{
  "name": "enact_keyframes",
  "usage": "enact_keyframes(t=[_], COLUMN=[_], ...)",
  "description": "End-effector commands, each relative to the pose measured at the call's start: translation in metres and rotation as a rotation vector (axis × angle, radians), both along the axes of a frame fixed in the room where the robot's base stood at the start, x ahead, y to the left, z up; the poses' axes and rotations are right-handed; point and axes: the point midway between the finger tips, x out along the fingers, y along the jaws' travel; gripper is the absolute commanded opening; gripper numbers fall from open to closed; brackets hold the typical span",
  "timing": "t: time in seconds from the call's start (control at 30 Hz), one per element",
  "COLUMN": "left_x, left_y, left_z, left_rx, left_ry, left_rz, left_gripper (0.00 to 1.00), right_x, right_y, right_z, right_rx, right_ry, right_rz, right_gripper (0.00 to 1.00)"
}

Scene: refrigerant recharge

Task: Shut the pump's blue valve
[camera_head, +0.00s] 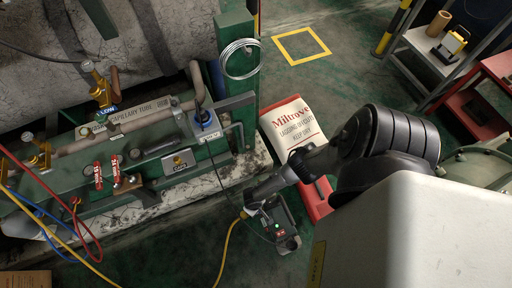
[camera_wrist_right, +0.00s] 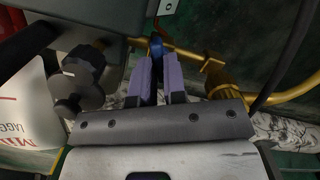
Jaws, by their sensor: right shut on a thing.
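The pump (camera_head: 284,226) is a small dark unit with a green light, standing on the floor in the middle of the head view. My right arm reaches down to it from the right. My right gripper (camera_head: 250,205) is at the pump's left side, close to the yellow hose. In the right wrist view my right gripper's two purple-grey fingers (camera_wrist_right: 159,70) are shut on the blue valve (camera_wrist_right: 157,43), whose tip shows between them by a brass pipe. Most of the valve is hidden by the fingers. I cannot tell its turn angle. My left gripper is not in view.
In the right wrist view a black knob (camera_wrist_right: 82,80) is left of the fingers and a brass fitting (camera_wrist_right: 216,76) is right. A yellow hose (camera_head: 226,246) runs from the pump. The white Miltrove bag (camera_head: 291,122) lies behind it.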

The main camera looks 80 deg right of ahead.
Motion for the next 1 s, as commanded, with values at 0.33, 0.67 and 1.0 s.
enact_keyframes(t=[0.33,0.67,1.0], left_x=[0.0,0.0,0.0], left_y=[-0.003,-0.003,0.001], left_z=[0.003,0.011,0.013], left_rx=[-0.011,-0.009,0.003], left_ry=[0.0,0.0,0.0], left_rz=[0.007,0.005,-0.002], left_gripper=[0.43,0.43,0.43], right_x=[0.0,-0.001,-0.001], right_y=[0.001,0.001,0.0], right_z=[0.0,0.002,0.0], right_rx=[0.001,0.002,0.001], right_ry=[-0.001,0.001,0.0], right_rz=[-0.063,-0.216,-0.324], right_gripper=[0.0,0.0,0.0])
